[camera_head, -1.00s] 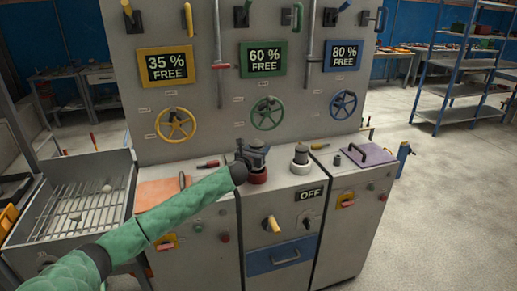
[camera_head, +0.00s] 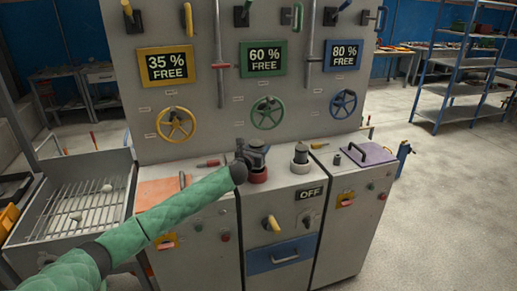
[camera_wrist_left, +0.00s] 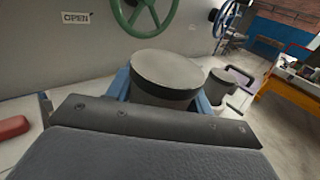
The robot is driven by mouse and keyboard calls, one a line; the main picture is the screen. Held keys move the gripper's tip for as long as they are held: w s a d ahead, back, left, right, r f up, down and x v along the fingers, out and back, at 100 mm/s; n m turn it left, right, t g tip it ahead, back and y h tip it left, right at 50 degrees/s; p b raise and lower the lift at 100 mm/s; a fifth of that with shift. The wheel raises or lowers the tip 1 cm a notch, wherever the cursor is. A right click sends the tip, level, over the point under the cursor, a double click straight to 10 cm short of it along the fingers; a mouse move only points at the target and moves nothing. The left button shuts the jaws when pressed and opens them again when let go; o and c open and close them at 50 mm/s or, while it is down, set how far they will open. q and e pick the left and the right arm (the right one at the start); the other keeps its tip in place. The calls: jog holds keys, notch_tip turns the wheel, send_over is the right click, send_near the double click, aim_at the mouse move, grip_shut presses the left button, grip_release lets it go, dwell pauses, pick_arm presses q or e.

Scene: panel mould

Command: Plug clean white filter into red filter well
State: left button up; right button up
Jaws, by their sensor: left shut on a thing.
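My left gripper (camera_head: 254,154) is directly over the red filter well (camera_head: 258,178) on the middle cabinet top. In the left wrist view it is shut on a round filter (camera_wrist_left: 165,72) with a pale grey top and a dark band below it, with blue finger parts on both sides. In the head view the gripper mostly hides this filter. The red ring shows just under the gripper; I cannot tell whether the filter is seated in it. My right gripper is not in view.
A second dark-banded cylinder (camera_head: 301,154) stands in a white ring to the right; it also shows in the left wrist view (camera_wrist_left: 218,84). A panel with handwheels rises behind. A purple plate (camera_head: 371,154) lies at right, and a metal grate (camera_head: 85,210) is at left.

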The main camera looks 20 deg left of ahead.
pick_arm(q)
jog(key=shift+r, duration=0.1)
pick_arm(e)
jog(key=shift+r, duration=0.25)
pick_arm(q)
jog(key=shift+f+b, duration=1.15)
jog(key=shift+f, duration=1.2)
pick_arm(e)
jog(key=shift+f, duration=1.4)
pick_arm(q)
jog(key=o, duration=1.1)
jog(key=shift+f, duration=0.1)
jog(key=shift+s+f, duration=0.2)
jog(key=s, duration=0.2)
jog(key=s+b, duration=0.1)
jog(key=s, duration=0.1)
jog(key=s+a+b, duration=0.1)
jog(key=s, duration=0.1)
jog(key=shift+r, duration=0.15)
jog(key=shift+s+r+b, duration=0.15)
jog(key=shift+s+b, duration=0.15)
jog(key=shift+s, duration=0.4)
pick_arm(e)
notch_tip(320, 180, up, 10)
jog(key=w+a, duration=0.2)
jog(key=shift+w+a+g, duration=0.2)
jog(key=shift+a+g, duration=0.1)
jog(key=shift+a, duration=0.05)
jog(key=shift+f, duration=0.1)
